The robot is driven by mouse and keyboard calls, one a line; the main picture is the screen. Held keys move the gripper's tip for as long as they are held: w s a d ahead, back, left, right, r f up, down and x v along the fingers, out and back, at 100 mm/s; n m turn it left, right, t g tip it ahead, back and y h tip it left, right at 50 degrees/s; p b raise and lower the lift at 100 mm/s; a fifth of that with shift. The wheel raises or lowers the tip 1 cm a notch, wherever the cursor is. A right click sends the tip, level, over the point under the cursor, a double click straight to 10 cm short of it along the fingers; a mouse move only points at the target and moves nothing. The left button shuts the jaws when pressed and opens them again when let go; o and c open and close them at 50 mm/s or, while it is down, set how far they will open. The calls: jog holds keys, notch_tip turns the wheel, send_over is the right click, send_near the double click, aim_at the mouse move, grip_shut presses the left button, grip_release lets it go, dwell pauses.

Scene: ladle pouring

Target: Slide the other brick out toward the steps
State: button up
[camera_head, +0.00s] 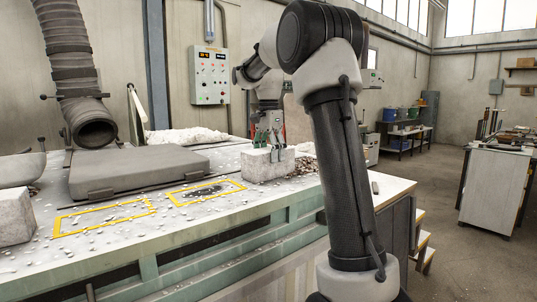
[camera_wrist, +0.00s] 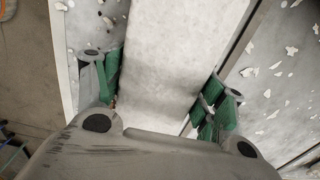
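A pale grey block-shaped brick (camera_head: 255,168) stands on the white speckled worktop, right of the yellow outlines. My gripper (camera_head: 268,139) is at this brick from above, its green fingers at the brick's top and near face. In the wrist view, the brick's pale surface (camera_wrist: 165,60) fills the space between the green fingers of my gripper (camera_wrist: 160,90). One finger lies along each side; whether both press on it is unclear. A second rough grey brick (camera_head: 12,217) sits at the left edge of the head view. Wooden steps (camera_head: 423,245) stand beyond the table's right end.
Two yellow-outlined rectangles (camera_head: 103,219) (camera_head: 207,191) lie on the worktop, the right one with dark debris. A grey slab (camera_head: 135,170) and a ribbed duct (camera_head: 75,75) are behind. Pale chips are scattered about. A small grey object (camera_head: 375,187) lies near the right end.

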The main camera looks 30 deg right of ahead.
jog(key=o, duration=0.3)
notch_tip(320, 180, up, 12)
dwell(0.6)
jog(key=shift+s, duration=0.1)
dwell(0.4)
